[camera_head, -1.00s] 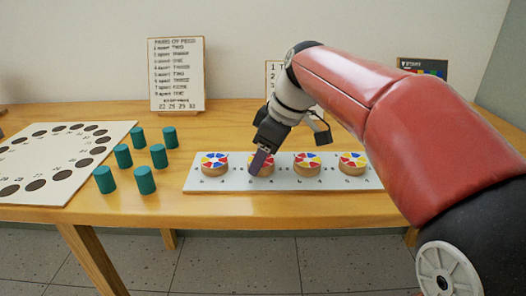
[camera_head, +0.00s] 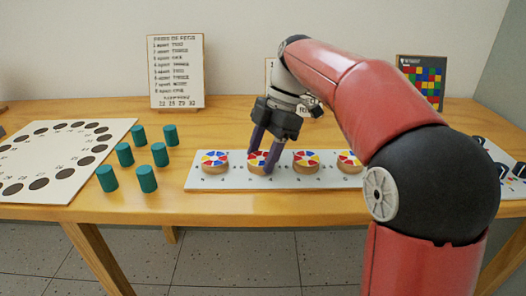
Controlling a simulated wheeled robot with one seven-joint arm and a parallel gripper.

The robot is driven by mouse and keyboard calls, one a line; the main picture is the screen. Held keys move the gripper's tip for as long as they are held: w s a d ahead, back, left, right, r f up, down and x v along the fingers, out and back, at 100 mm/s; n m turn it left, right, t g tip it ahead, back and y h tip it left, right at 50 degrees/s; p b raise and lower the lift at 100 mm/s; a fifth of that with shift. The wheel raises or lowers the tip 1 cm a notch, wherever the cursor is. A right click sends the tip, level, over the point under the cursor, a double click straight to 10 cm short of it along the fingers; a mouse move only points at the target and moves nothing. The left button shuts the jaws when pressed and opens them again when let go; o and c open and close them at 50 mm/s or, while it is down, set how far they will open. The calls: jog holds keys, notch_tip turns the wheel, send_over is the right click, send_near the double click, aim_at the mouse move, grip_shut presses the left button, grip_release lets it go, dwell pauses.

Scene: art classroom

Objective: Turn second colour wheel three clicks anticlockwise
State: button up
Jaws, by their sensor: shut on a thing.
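The second colour wheel (camera_head: 258,158) is a round wooden knob with red, yellow, blue and white sectors on top. It sits second from the left in a row on a pale board (camera_head: 235,183). My gripper (camera_head: 261,160) points down over it, with one dark finger at each side of the wheel, shut on it. The fingers hide part of the wheel's rim.
Several teal cylinders (camera_head: 147,178) stand left of the board. A white panel with dark round holes (camera_head: 60,150) lies further left. A text sign (camera_head: 176,70) and a coloured grid card (camera_head: 422,80) stand at the back. The table's front strip (camera_head: 250,207) is clear.

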jog(key=shift+n+g, duration=0.3)
jog(key=shift+n, duration=0.8)
jog(key=shift+h, duration=0.3)
jog(key=o, duration=1)
jog(key=shift+v, duration=3.9)
